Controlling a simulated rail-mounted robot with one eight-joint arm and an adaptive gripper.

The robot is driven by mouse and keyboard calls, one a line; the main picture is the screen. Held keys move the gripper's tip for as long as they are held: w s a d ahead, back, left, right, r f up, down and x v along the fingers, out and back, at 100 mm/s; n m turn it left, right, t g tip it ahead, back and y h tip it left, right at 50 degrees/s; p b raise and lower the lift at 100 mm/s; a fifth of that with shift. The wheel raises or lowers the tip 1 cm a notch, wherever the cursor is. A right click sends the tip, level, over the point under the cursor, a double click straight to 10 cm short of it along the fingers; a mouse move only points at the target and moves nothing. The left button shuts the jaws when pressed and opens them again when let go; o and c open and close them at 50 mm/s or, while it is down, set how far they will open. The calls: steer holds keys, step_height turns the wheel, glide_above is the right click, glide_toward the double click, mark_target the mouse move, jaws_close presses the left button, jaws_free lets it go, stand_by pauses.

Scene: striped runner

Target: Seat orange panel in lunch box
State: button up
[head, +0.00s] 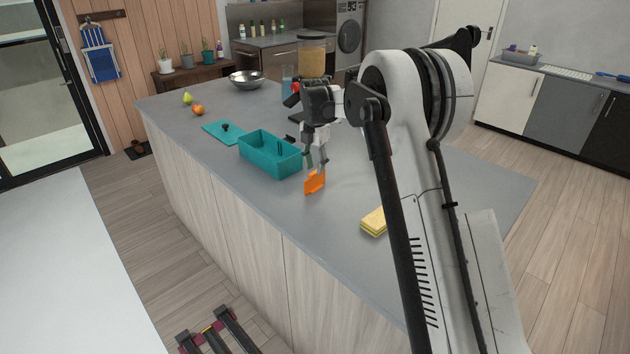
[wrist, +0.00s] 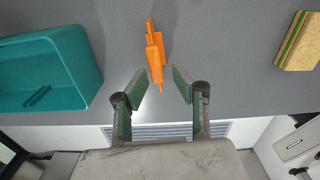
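The orange panel (head: 315,182) stands on the grey counter just right of the lunch box. In the wrist view the orange panel (wrist: 156,52) shows nearly edge-on, ahead of the fingertips. The teal lunch box (head: 270,162) is open on the counter. Its near part also shows at the left of the wrist view (wrist: 88,62), with a dark slot inside. My gripper (head: 317,168) is above and close to the panel in the head view.
A teal lid (head: 222,132) lies left of the box. A yellow sponge (head: 373,221) lies right of the panel and shows in the wrist view (wrist: 299,42). A pear, an orange and a metal bowl (head: 246,79) sit farther back. The counter's front edge is near.

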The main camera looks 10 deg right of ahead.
mark_target(315, 188)
steer(key=shift+w+d+f+p, duration=0.1)
steer(key=shift+w+f+p, duration=0.1)
steer(key=shift+f, duration=1.5)
steer(key=shift+w+f+p, duration=0.1)
steer(key=shift+w+f, duration=0.05)
steer(key=shift+f, duration=1.55)
jaws_close()
